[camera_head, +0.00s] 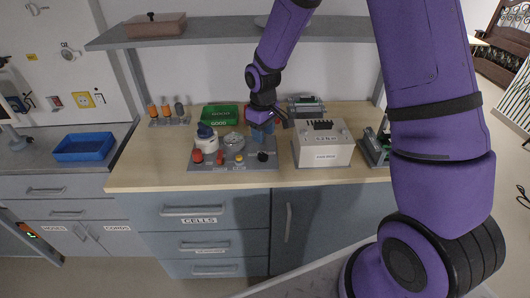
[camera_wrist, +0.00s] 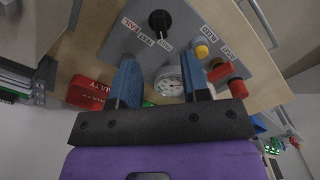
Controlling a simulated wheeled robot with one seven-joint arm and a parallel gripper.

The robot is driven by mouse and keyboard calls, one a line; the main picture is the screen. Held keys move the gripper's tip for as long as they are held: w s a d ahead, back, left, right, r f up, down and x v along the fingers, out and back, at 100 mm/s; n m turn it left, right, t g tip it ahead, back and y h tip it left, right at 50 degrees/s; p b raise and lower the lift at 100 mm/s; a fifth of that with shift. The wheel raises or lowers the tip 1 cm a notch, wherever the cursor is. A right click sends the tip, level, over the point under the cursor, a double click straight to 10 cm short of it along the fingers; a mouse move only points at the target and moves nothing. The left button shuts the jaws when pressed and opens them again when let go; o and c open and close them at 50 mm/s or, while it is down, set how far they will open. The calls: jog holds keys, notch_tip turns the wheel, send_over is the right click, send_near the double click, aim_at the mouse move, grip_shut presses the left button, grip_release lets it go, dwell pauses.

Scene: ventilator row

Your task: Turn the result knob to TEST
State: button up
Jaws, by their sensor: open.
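The result knob (camera_head: 262,156) is black and sits at the right front of the grey test panel (camera_head: 205,166). In the wrist view the knob (camera_wrist: 160,21) is at the top, with small white and red labels beside it, one reading TEST (camera_wrist: 146,39). Which label the knob points at is too small to tell. My gripper (camera_head: 262,132) is above the back right of the panel, behind the knob. In the wrist view my gripper (camera_wrist: 160,70) has its blue fingers apart, with nothing between them but the view of a round gauge (camera_wrist: 168,84) below. The knob is beyond the fingertips, untouched.
The panel also bears a white device (camera_head: 206,145), red buttons (camera_head: 197,156) and a yellow button (camera_head: 239,159). A green bin (camera_head: 219,114) stands behind it; a red bin labelled FAULTY (camera_wrist: 88,93) shows in the wrist view. A pale box (camera_head: 324,146) stands to the right. A shelf (camera_head: 190,38) hangs above.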

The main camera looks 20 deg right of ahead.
aim_at(263, 154)
notch_tip(263, 154, down, 8)
jog(key=shift+f, duration=0.15)
dwell(0.4)
grip_shut()
